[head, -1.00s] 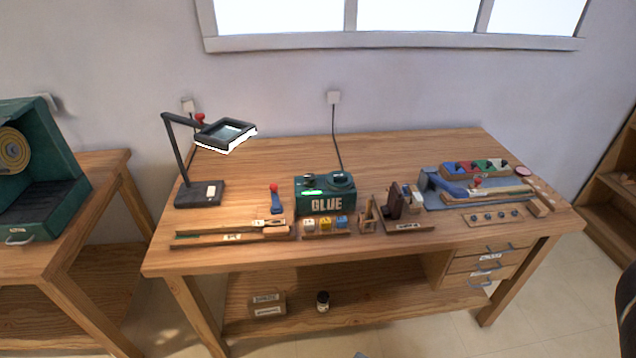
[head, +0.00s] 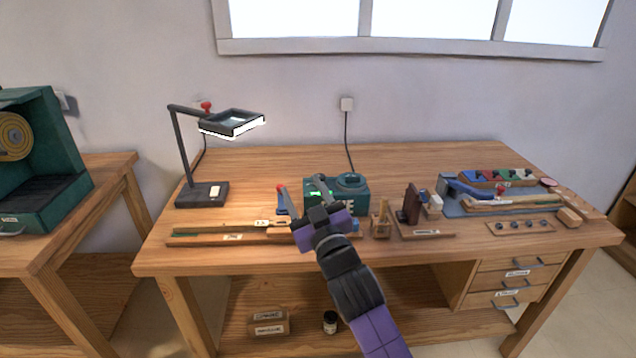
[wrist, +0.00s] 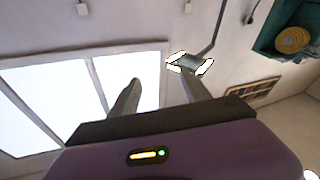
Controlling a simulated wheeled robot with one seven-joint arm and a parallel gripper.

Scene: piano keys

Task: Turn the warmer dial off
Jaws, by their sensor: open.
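The glue warmer (head: 358,198) is a dark green box on the workbench with a round well on top and a lit green strip on its left part. My gripper (head: 300,184) is open and empty, in front of the warmer in the head view, and covers much of its front. I cannot make out the dial clearly behind the fingers. In the wrist view my two gripper fingers (wrist: 158,88) stand apart with nothing between them, and the warmer does not show there.
A black desk lamp (head: 203,193) stands at the left of the workbench (head: 420,165). Wooden strips (head: 215,236) lie along the front left. A wooden block stand (head: 411,204) and a blue tool on a mat (head: 462,205) are to the right. The bench behind the warmer is clear.

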